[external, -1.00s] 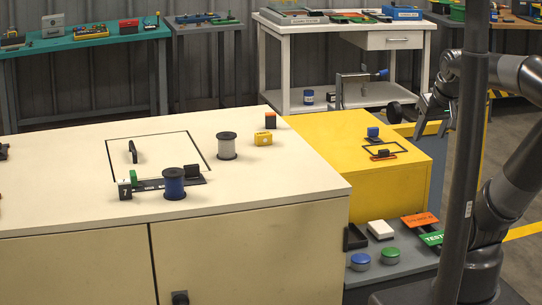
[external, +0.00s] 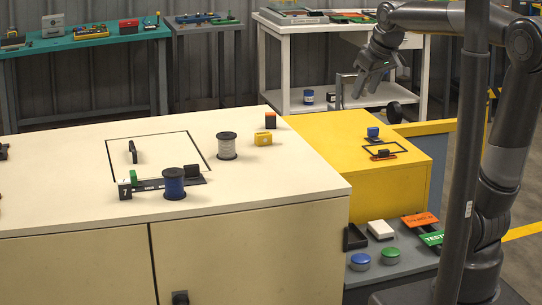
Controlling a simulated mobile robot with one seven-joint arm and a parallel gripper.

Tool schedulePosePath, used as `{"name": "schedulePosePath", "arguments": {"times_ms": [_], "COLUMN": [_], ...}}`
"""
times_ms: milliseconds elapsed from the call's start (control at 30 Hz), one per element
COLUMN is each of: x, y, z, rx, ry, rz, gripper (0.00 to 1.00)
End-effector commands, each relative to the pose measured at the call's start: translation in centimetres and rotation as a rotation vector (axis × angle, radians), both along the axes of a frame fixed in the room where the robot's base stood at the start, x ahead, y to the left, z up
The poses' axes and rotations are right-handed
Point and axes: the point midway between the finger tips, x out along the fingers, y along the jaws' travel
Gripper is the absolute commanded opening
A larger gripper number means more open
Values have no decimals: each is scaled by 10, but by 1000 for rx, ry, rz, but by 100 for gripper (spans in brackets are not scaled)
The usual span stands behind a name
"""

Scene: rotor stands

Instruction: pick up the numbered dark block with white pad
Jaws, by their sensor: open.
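A dark block with a white number 7 (external: 124,191) stands at the left end of a dark strip (external: 150,184) on the cream cabinet top (external: 270,190). A white pad on it is too small to make out. A green piece (external: 133,176) is just behind it, and a dark blue spool (external: 174,184) stands to its right by the strip. My gripper (external: 372,87) is open and empty, pointing down. It is high up, in the picture above the yellow box, far to the right of the numbered block.
On the cabinet top are a plain dark block (external: 192,171), a thin black upright piece (external: 132,152), a pale spool (external: 227,146), a yellow block (external: 263,139) and an orange-topped block (external: 270,120). The yellow box (external: 390,185) adjoins it. The cabinet top's front right is clear.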

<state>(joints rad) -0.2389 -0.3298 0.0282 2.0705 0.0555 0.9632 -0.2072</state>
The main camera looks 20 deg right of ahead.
Motion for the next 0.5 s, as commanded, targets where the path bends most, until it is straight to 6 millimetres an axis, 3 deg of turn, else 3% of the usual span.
{"name": "schedulePosePath", "arguments": {"times_ms": [33, 200, 500], "x": [15, 56, 104], "y": [20, 84, 218], "z": [3, 10, -2], "rx": [-5, -17, -29], "ry": [7, 20, 38], "rz": [52, 220, 516], "gripper": [45, 45, 45]}}
